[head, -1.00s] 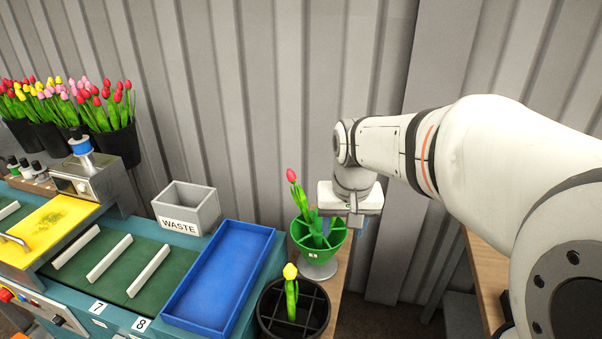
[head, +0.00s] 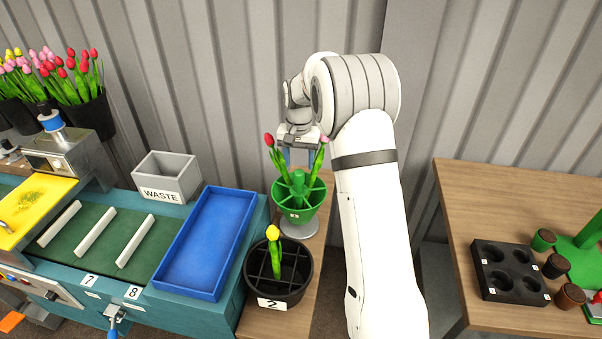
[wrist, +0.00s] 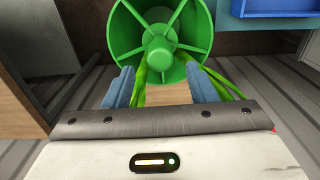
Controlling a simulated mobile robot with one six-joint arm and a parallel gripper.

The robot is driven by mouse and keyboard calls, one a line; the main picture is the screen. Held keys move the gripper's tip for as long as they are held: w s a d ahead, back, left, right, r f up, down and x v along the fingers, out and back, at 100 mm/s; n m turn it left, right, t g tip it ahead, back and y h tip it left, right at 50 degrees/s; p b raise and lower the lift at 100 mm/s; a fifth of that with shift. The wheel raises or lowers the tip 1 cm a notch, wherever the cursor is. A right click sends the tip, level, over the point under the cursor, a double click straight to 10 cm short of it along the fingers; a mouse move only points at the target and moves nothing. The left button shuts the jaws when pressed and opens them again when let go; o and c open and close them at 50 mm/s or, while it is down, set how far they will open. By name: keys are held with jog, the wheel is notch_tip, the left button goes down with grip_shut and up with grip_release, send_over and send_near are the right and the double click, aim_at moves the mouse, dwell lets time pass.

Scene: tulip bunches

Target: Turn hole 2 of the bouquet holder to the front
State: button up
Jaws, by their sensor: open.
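The green bouquet holder (head: 299,213) stands on a grey foot on the narrow wooden table. It is round, with ribs dividing it into holes around a central green knob (head: 298,184). A small white label sits on its front wall, its digit too small to read surely. A red tulip (head: 269,140) stands at its left and a pink-tipped tulip (head: 322,150) at its right. My gripper (head: 298,158) points down over the back of the holder, open. In the wrist view the blue fingers (wrist: 162,86) are apart, near the holder's rim (wrist: 112,30), with green stems beside them.
A black pot (head: 290,290) labelled 2, with a yellow tulip (head: 273,234), stands in front of the holder. A blue tray (head: 157,272) and a WASTE bin (head: 185,160) are at left. A black holed block (head: 490,290) lies on the right table.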

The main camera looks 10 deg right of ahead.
aim_at(300, 171)
notch_tip(300, 171, down, 6)
jog(key=shift+r+p, duration=0.1)
jog(key=shift+p, duration=0.35)
jog(key=shift+c, duration=0.4)
grip_shut()
jog(key=shift+d, duration=0.3)
jog(key=shift+a, duration=0.2)
jog(key=shift+d, duration=0.1)
